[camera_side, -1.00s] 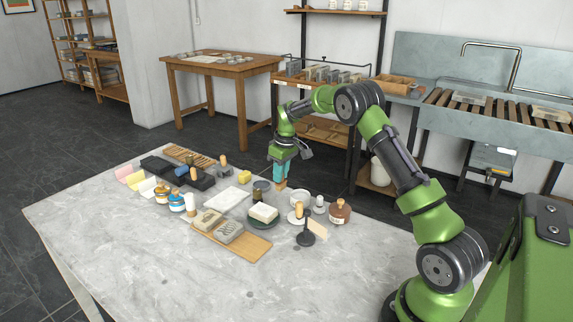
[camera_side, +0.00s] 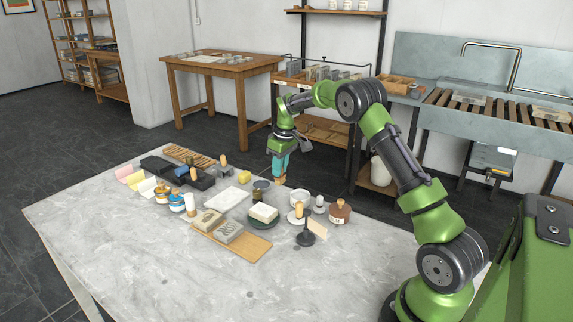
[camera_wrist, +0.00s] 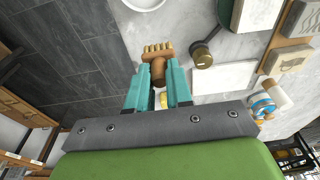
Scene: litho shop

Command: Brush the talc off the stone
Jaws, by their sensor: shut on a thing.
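My gripper (camera_side: 281,170) is shut on a brush (camera_wrist: 158,66) with a brown wooden handle and pale bristles. The handle is between the teal fingers, and the bristles point away from the gripper in the wrist view. The brush hangs above the far edge of the table, clear of the stones. Two grey stones, a near one (camera_side: 229,232) and a far one (camera_side: 207,220), lie side by side on a wooden board (camera_side: 245,248). They also show at the right of the wrist view (camera_wrist: 290,58). I cannot make out talc on either.
The table's front is clear.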

